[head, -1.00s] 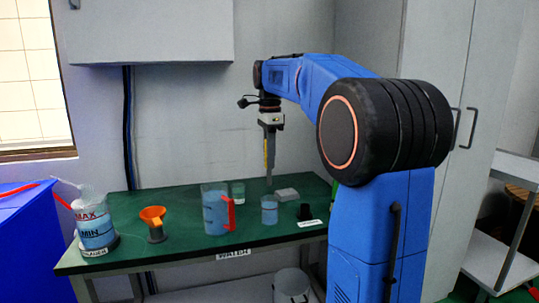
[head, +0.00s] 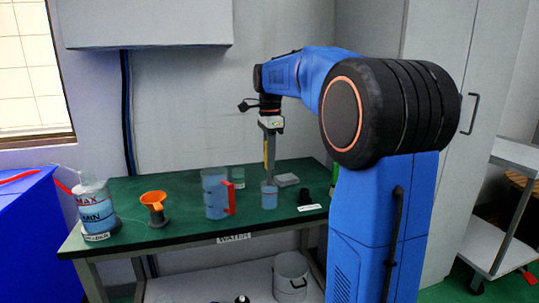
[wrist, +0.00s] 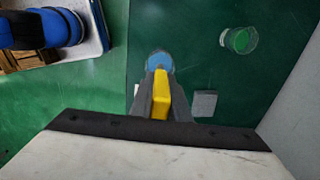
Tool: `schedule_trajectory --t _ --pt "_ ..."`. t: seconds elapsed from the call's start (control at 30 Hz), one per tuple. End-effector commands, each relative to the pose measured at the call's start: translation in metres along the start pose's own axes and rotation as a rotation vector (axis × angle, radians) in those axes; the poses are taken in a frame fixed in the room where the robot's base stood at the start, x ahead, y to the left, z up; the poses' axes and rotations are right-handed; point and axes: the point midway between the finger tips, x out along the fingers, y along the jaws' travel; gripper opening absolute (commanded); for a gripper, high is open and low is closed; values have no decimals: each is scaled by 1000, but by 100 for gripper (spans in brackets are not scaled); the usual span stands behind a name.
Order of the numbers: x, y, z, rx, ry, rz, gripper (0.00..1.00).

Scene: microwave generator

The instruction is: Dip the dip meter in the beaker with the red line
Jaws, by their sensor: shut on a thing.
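My gripper (head: 269,140) points straight down over the table, shut on the yellow dip meter (wrist: 161,95). The meter also shows as a thin yellow strip in the head view (head: 266,154). Below it stands a small clear beaker with blue liquid (head: 269,196), which also shows just past the fingertips in the wrist view (wrist: 159,61). The meter's lower end overlaps the beaker's mouth in the head view; I cannot tell whether it is inside. A second small beaker with a greenish look (wrist: 240,40) stands apart, towards the back. I cannot make out a red line on either beaker.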

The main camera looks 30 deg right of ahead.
Motion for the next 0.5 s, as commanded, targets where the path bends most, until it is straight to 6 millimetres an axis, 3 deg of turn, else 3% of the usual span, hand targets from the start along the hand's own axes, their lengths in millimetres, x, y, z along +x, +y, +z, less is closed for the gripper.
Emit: schedule_trajectory --t 0.5 --pt "29 0 0 0 0 1 0"
